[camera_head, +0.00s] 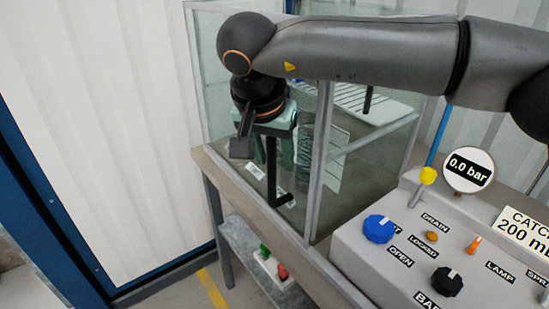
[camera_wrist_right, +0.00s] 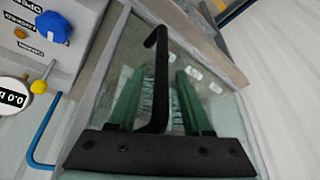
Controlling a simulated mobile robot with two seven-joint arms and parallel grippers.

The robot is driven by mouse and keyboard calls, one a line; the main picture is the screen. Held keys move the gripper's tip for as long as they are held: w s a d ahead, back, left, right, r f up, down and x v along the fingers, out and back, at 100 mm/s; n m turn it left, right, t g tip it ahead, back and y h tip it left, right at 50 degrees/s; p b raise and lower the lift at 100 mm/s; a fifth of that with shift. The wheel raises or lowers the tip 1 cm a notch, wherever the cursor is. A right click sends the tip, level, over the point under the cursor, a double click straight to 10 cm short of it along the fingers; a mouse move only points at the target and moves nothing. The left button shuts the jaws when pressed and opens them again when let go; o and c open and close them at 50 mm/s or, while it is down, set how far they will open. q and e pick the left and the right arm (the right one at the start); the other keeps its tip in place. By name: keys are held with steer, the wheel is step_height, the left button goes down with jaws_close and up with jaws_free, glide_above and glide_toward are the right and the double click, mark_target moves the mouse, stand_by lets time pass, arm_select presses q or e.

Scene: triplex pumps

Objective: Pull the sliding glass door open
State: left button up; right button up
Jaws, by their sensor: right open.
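The glass door (camera_head: 302,205) is part of a clear glass cabinet with grey frame posts; how far it stands open I cannot tell. Its black bar handle (camera_head: 272,182) is upright and has a bent lower end. My right gripper (camera_head: 272,158) is at the handle, with its green fingers open on either side of it. In the right wrist view the handle (camera_wrist_right: 160,75) runs between the two fingers (camera_wrist_right: 157,90), with gaps visible on both sides. Contact with the glass cannot be made out. My left gripper is not in view.
A grey control panel (camera_head: 400,255) with a blue knob (camera_head: 378,229), a black knob (camera_head: 446,282) and a 0.0 bar gauge (camera_head: 468,170) stands right of the cabinet. A lower shelf (camera_head: 240,245) holds small red and green items. Floor at left is clear.

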steer(key=shift+w+f, duration=0.1)
steer(key=shift+f, duration=0.2)
jaws_close()
stand_by(1.3)
